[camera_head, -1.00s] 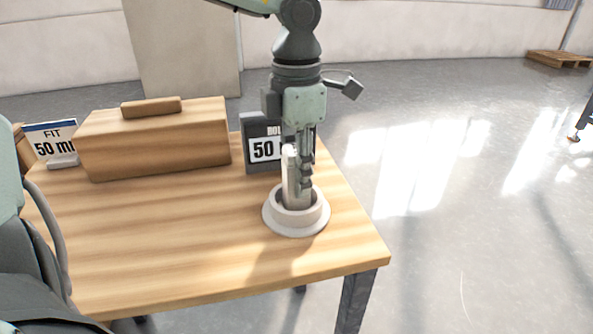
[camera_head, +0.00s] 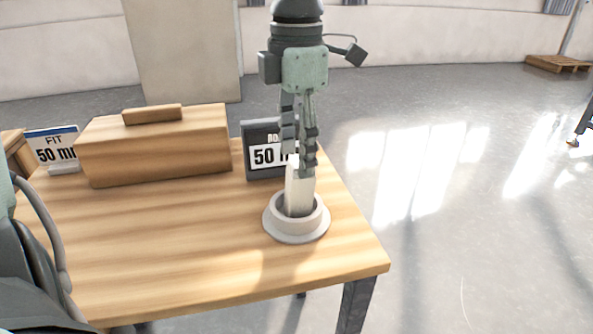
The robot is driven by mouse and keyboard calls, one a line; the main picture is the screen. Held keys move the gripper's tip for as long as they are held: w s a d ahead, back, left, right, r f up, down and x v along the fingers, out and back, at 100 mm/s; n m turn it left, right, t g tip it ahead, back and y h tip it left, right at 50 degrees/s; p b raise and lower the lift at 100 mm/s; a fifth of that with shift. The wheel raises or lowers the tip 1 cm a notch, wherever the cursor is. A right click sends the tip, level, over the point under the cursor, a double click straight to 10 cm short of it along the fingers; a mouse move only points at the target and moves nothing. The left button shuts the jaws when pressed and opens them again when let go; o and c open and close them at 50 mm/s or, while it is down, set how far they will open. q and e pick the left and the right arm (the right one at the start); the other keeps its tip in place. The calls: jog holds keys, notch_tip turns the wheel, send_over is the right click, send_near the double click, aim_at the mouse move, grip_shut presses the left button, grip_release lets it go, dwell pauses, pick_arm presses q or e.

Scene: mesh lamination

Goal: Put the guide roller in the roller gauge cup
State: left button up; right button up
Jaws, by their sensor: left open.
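The guide roller (camera_head: 299,193), a pale cylinder, stands in the roller gauge cup (camera_head: 271,222), a light grey ring with a wide flange on the table. Its lower end is inside the cup's opening; how deep it sits is hidden by the rim. It looks close to upright. My left gripper (camera_head: 299,172) points down from above, open, its fingertips around the roller's upper end. From this side I cannot tell whether a finger touches it. My right gripper is not in view.
The wooden table (camera_head: 180,240) has free room left of the cup. A dark sign reading 50 (camera_head: 262,157) stands close behind the gripper.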

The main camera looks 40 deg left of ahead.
pick_arm(q)
notch_tip(320, 180, up, 6)
jog(key=shift+r, duration=0.2)
jog(key=shift+s+f, duration=0.1)
dwell(1.1)
